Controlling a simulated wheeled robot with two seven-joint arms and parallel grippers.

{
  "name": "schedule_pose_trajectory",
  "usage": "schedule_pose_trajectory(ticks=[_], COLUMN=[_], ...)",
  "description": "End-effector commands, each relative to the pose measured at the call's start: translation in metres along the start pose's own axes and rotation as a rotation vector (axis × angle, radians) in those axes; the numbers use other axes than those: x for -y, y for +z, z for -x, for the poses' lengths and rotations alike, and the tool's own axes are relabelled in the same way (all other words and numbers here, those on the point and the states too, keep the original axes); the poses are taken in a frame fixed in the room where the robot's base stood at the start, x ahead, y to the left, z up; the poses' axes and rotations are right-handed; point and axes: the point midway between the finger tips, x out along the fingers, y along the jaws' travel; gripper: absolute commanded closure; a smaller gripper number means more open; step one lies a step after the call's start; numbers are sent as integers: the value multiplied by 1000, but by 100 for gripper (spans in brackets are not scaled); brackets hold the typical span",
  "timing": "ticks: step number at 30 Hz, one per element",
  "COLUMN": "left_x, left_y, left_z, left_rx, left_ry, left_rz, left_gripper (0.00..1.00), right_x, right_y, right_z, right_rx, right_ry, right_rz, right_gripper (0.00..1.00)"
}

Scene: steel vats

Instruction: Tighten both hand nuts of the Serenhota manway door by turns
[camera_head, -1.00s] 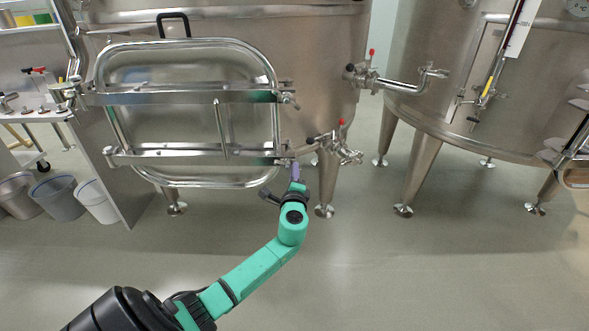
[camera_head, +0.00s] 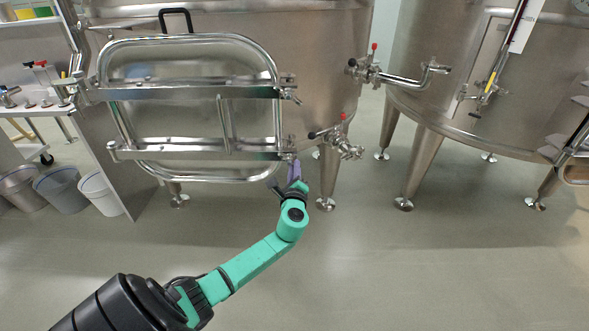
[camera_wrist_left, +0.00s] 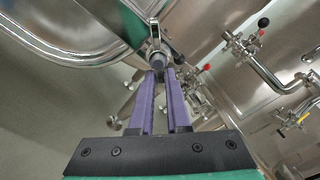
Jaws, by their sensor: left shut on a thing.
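The manway door (camera_head: 185,110) is a rectangular steel door with rounded corners on the front of the vat at the left. Two horizontal crossbars run over it. The upper hand nut (camera_head: 291,96) is at the right end of the upper bar, with no gripper at it. My right gripper is not in view.
Valves with red knobs (camera_head: 372,60) stick out from the vat right of the door, with another valve (camera_head: 335,140) close to the lower nut. A second vat (camera_head: 480,80) stands at the right. Bins (camera_head: 60,192) stand at lower left. The floor in front is clear.

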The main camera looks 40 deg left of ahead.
Motion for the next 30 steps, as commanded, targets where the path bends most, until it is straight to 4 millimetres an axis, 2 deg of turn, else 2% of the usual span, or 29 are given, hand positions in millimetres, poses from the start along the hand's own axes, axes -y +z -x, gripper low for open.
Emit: schedule_pose_trajectory(ticks=[4, 6, 7, 16, 20, 23, 30], left_x=[-2, -2, -2, -1, 0, 0, -2], left_y=[-2, -2, -2, -1, -1, -1, -2], left_z=[1, 1, 1, 1, 10, 29, 101], left_rx=[-5, -4, -4, -2, -3, -5, -7], left_ry=[3, 3, 3, 1, 0, 1, 3], left_rz=[0, 1, 1, 2, 3, 3, 3], left_gripper=[100, 66, 55, 55, 55, 55, 55], right_x=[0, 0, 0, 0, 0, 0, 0], right_y=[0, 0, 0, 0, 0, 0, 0], right_z=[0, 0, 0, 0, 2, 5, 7], right_rx=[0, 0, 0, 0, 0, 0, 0], right_ry=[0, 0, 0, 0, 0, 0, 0], right_rz=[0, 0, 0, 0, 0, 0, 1], right_gripper=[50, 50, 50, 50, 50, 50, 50])
